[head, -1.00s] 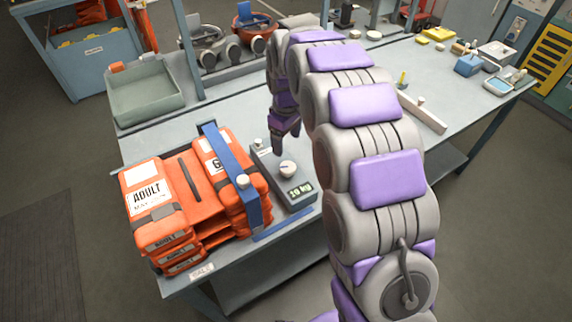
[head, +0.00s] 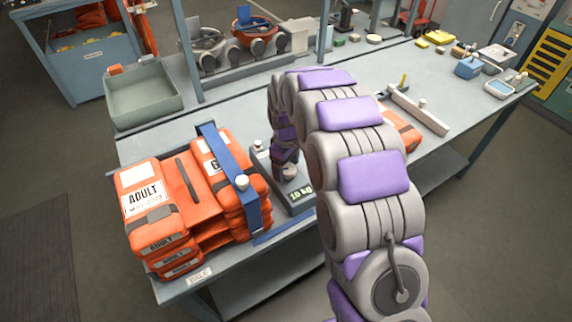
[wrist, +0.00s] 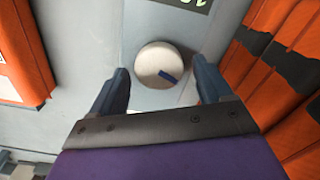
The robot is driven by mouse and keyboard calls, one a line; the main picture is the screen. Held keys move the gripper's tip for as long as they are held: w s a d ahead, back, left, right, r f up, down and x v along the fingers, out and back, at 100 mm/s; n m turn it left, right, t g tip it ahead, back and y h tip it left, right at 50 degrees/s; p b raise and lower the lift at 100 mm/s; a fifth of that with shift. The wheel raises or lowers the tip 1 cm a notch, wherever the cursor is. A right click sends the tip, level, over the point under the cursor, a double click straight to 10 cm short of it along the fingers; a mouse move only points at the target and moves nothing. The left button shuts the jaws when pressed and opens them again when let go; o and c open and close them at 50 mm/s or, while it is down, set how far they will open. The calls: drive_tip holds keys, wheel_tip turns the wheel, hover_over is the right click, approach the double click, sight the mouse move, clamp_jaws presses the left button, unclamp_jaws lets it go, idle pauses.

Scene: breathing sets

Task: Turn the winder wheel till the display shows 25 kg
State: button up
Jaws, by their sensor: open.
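The winder wheel is a round, pale knob with a blue mark, on a grey unit (head: 270,182) on the bench. The wheel (head: 290,173) is partly hidden by my gripper (head: 287,160) in the head view. The unit's display (head: 301,195) appears to read 10 kg in green. In the wrist view the wheel (wrist: 157,64) lies between the two spread fingers of my gripper (wrist: 160,66), with a gap on each side. The display (wrist: 188,3) is cut off at the top edge there.
Stacked orange packs (head: 160,205) with a blue strap (head: 232,178) stand left of the unit. Another orange pack (head: 404,132) lies to its right, partly behind my arm. A green-grey tray (head: 143,98) sits at the back left. The bench's right part has clear space.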

drive_tip(key=c, duration=1)
drive_tip(key=shift+c, duration=0.2)
drive_tip(key=shift+r+m+p, duration=0.1)
drive_tip(key=shift+m+p, duration=0.2)
drive_tip(key=shift+p, duration=0.05)
drive_tip(key=shift+w+r+m+p, duration=0.1)
drive_tip(key=shift+m+p, duration=0.7)
drive_tip(key=shift+p, duration=0.15)
drive_tip(key=m+p, duration=0.2)
drive_tip(key=shift+d+m, duration=0.1)
drive_tip(key=shift+m, duration=0.3)
drive_tip(key=m+p, duration=0.2)
drive_tip(key=m, duration=0.1)
drive_tip(key=shift+d, duration=0.1)
drive_tip(key=shift+w+m+p, duration=0.1)
drive_tip(key=shift+m+p, duration=0.9)
drive_tip(key=shift+m, duration=0.8)
